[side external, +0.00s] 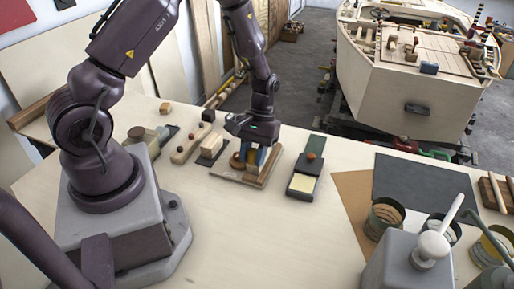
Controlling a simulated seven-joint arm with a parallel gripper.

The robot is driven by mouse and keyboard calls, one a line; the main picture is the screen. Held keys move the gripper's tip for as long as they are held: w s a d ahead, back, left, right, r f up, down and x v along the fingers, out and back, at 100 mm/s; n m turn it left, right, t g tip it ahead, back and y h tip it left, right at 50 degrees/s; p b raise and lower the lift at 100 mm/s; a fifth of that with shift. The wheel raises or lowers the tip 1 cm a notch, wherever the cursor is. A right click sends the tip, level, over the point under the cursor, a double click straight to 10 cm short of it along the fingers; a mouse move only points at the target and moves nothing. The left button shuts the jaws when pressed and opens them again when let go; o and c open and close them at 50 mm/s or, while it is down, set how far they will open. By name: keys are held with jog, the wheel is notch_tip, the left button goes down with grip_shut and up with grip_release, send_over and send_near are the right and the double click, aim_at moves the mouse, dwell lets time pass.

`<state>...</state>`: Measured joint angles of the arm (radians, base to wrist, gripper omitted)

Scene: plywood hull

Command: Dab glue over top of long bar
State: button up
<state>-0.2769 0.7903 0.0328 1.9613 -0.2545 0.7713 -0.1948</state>
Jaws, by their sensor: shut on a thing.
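My gripper (257,160) is pointed down over a small wooden board (231,178) near the table's far edge. Its jaws are shut on a small blue and tan thing (262,156), too small to identify as a glue tool. The thing's lower end is close to the board; I cannot tell whether it touches. A long brown wooden bar (270,167) lies along the right side of the board, just right of the gripper. A round brown piece (237,160) sits left of the jaws. No glue can be made out on the bar.
Left of the board are a pale block on a dark base (211,147) and a pale bar with dark knobs (190,143). Right is a dark tray with a pale yellow pad (302,183). Several tins (384,218) stand front right. The front middle table is clear.

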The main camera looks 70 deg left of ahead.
jog(key=shift+r, duration=3.95)
